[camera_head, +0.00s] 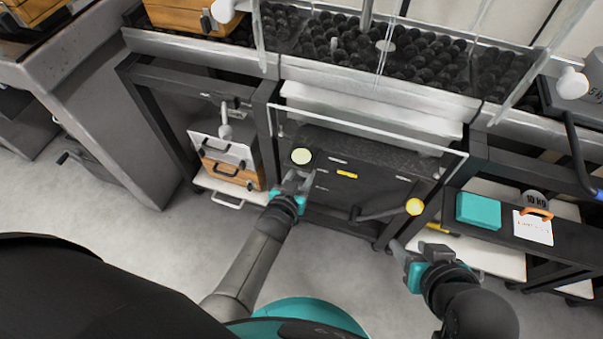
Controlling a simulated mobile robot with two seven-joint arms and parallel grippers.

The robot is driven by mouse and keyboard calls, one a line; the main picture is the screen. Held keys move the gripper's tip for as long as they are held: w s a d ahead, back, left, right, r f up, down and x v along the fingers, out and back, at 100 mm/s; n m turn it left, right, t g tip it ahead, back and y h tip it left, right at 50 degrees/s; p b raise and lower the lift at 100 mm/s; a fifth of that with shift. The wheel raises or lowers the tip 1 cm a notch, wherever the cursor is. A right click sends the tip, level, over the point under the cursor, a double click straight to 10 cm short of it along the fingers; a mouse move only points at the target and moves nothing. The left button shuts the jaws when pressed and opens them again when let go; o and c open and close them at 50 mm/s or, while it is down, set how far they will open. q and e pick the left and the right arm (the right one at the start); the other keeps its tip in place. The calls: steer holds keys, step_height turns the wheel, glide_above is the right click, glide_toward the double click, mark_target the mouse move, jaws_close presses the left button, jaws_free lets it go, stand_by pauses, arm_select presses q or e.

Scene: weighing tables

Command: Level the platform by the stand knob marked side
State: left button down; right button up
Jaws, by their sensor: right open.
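A round pale green knob (301,156) is at the upper left of the front of the dark stand (352,190). My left gripper (298,176) is just below the knob, with its tips close to it. I cannot tell whether they touch it or how far apart they are. A yellow ball knob (414,206) sits at the end of a dark lever at the stand's right. Any "side" marking is too small to read. My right gripper (402,252) is open and empty, low and just below the yellow knob. The platform's tilt cannot be judged here.
A clear glass panel edge (370,136) spans the stand's top. On the right shelf are a teal box (478,209), a white card with an orange handle (533,227) and a 10 kg weight (535,199). A wooden case (232,170) stands left. Floor in front is free.

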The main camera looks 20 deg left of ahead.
arm_select(q)
steer(key=shift+a+n+h+p, duration=0.15)
steer(key=shift+n+h+p, duration=0.35)
steer(key=shift+n+p, duration=0.3)
steer(key=shift+a+f+n+h, duration=0.1)
steer(key=shift+n+h, duration=0.3)
steer(key=shift+n, duration=0.3)
steer(key=shift+n+h, duration=0.4)
steer(key=shift+n, duration=0.2)
arm_select(e)
steer(key=s+d+g, duration=0.1)
steer(key=s+d+g+h, duration=0.1)
steer(key=s+d, duration=0.1)
steer(key=shift+r+g, duration=0.3)
steer(key=shift+r, duration=0.25)
